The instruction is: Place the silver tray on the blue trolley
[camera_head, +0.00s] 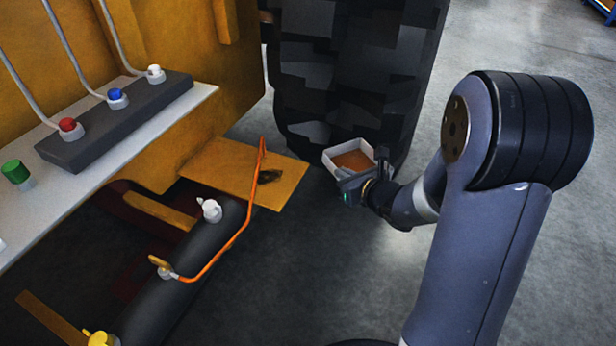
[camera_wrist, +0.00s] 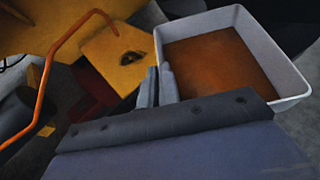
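The silver tray (camera_head: 345,150) is a pale grey, open box with a brown-orange inside. In the head view it hangs in the air in front of the large black tyre. In the wrist view the silver tray (camera_wrist: 291,104) fills the upper right and looks near level. My gripper (camera_head: 352,182) is at its near side; in the wrist view the two fingers of my gripper (camera_wrist: 158,88) are close together with the tray's left wall between them. No blue trolley can be made out for sure; only a blue edge (camera_head: 602,8) shows at the top right corner.
A yellow machine (camera_head: 235,75) with an orange bent handrail (camera_head: 235,240) and a yellow step plate (camera_head: 245,172) stands left of the tray. The black tyre (camera_head: 350,80) is close behind it. Grey floor (camera_head: 510,50) lies open to the right.

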